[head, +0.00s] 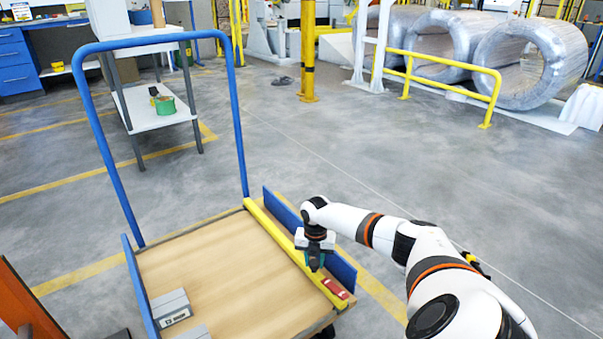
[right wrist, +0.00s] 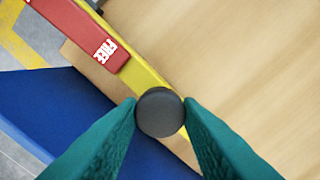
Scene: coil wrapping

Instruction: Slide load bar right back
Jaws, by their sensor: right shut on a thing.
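The load bar (head: 275,232) is a long yellow bar lying along the right side of the wooden cart deck (head: 205,262). It also shows in the right wrist view (right wrist: 148,80), running diagonally. A red piece (head: 336,287) with white lettering reading "FREE" (right wrist: 105,50) sits on the bar near its front end. My right gripper (head: 315,262) is over the bar, just behind the red piece. Its teal fingers are shut on a dark round knob (right wrist: 159,112) at the bar. My left gripper is not in view.
The cart has a tall blue push handle (head: 108,150) and low blue side boards, one (head: 340,268) just right of the bar. Grey boxes (head: 171,307) lie at the deck's front left. The middle deck is clear. A shelf table (head: 157,107) stands behind.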

